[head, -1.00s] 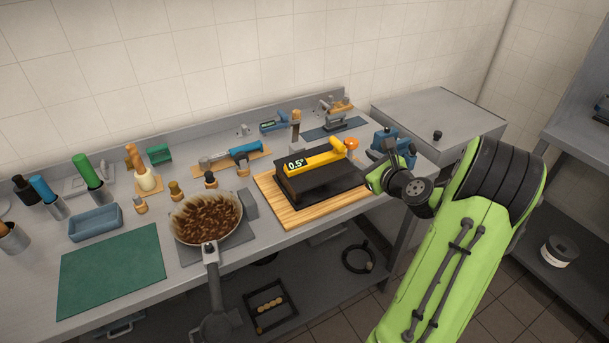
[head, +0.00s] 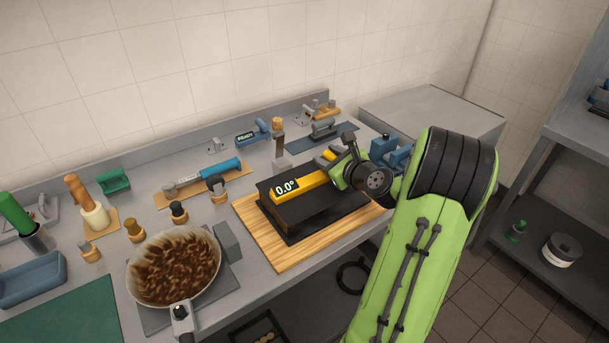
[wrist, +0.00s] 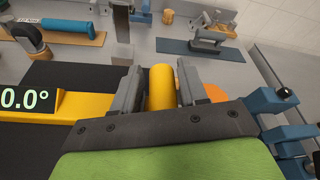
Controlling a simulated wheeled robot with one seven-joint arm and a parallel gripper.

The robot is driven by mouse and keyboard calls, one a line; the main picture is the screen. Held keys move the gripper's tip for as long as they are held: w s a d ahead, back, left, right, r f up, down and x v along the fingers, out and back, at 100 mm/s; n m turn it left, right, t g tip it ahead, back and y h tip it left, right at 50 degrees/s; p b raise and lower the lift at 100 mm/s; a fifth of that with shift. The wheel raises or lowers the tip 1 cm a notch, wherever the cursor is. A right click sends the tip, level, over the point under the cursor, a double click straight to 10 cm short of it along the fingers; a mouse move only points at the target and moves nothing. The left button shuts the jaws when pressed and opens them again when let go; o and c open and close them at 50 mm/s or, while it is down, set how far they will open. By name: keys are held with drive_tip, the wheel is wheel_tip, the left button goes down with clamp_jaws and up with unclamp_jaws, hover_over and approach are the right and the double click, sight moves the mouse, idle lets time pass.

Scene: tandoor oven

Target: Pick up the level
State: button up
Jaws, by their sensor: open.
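The yellow level (head: 300,186) lies on a black block (head: 318,210), and its display reads 0.0°. The block rests on a wooden board (head: 282,250). My gripper (head: 343,165) is at the level's right end and hides part of it. In the wrist view, the level's yellow handle (wrist: 161,88) stands between the two grey fingers of my open gripper (wrist: 155,85). I cannot tell whether either finger touches it. The level's display also shows at the left of the wrist view (wrist: 28,99).
A pan of brown food (head: 175,268) stands to the left of the board. A blue-handled tool (head: 222,169) lies behind it. A blue clamp-like device (head: 390,152) is close to the right of my gripper. Several small tools line the wall.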

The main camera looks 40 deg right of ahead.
drive_tip(key=shift+s+r, duration=0.1)
drive_tip(key=shift+s, duration=0.55)
drive_tip(key=shift+c, duration=0.3)
drive_tip(key=shift+s+a+r, duration=0.1)
drive_tip(key=shift+s+r, duration=0.05)
drive_tip(key=shift+s, duration=0.1)
drive_tip(key=shift+c, duration=1.1)
drive_tip(key=shift+w, duration=0.25)
clamp_jaws()
